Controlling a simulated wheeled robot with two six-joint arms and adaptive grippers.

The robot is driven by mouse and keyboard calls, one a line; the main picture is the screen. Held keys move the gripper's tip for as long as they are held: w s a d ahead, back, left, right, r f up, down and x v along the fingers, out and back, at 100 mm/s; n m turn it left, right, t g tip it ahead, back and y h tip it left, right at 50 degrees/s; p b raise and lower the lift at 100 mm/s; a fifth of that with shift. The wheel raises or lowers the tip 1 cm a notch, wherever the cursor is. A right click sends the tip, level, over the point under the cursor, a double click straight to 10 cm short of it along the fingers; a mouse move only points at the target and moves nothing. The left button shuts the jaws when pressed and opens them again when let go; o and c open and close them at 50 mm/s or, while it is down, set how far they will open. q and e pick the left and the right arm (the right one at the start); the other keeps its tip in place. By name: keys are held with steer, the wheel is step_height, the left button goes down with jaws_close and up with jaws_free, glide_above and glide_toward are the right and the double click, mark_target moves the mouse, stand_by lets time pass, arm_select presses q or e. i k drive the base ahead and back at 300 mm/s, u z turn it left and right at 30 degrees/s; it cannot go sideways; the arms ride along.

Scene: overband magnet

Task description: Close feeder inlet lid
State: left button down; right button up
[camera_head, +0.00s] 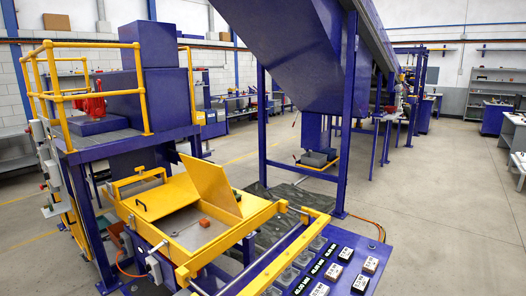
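The yellow feeder inlet lid (211,184) stands open, tilted up from the yellow feeder frame (236,236) at the left of centre. Beside it is an open area with a grey floor (184,228). A small orange-red block (204,222) sits there near the lid's lower edge. A yellow plate with a black handle (141,205) lies at the feeder's left side. Neither of my grippers is in view.
A blue panel (345,262) with several labelled buttons and yellow rails stands in front at the right. A blue platform with yellow railings (70,92) rises at the left. A large blue chute (280,50) hangs overhead. Open floor (440,200) lies at the right.

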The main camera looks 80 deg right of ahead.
mark_target(209, 180)
steer(key=z, duration=0.7)
steer(key=i, duration=3)
steer(key=z, duration=3)
